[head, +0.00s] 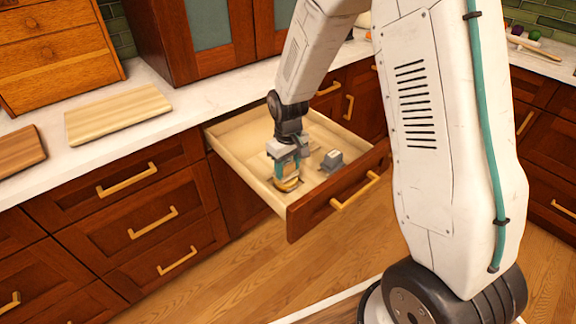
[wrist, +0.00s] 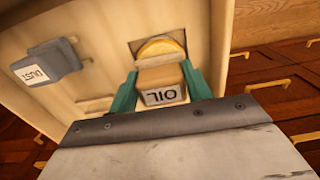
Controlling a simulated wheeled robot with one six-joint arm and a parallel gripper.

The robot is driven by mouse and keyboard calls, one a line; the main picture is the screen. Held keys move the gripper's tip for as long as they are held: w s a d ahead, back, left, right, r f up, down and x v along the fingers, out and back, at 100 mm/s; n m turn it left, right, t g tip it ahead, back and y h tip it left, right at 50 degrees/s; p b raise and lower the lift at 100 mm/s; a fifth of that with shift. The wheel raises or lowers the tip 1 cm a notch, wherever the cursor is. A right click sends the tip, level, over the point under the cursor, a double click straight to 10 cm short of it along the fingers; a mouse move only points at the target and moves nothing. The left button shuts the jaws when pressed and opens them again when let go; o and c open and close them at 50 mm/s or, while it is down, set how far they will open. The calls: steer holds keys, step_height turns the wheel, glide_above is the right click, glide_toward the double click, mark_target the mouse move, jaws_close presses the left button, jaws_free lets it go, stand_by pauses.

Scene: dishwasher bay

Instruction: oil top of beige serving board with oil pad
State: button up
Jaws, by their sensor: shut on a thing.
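The beige serving board (head: 118,112) lies flat on the white counter at the left. The oil pad (wrist: 163,84), a tan block labelled OIL with a round yellowish part at its far end, is in the open drawer. My gripper (head: 289,166) reaches down into the drawer. Its teal fingers (wrist: 164,90) are shut on the oil pad, one on each side. In the head view the fingers partly hide the oil pad (head: 288,184). I cannot tell whether it touches the drawer floor.
The open drawer (head: 232,160) also holds a grey block (head: 333,160); in the wrist view it is labelled DUST (wrist: 48,62). A darker brown board (head: 20,150) lies left of the beige board. A wooden drawer chest (head: 55,50) stands behind on the counter.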

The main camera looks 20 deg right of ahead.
mark_target(288, 164)
steer(key=shift+f, duration=0.55)
stand_by(1.1)
steer(key=shift+r, duration=0.1)
steer(key=shift+r, duration=3.4)
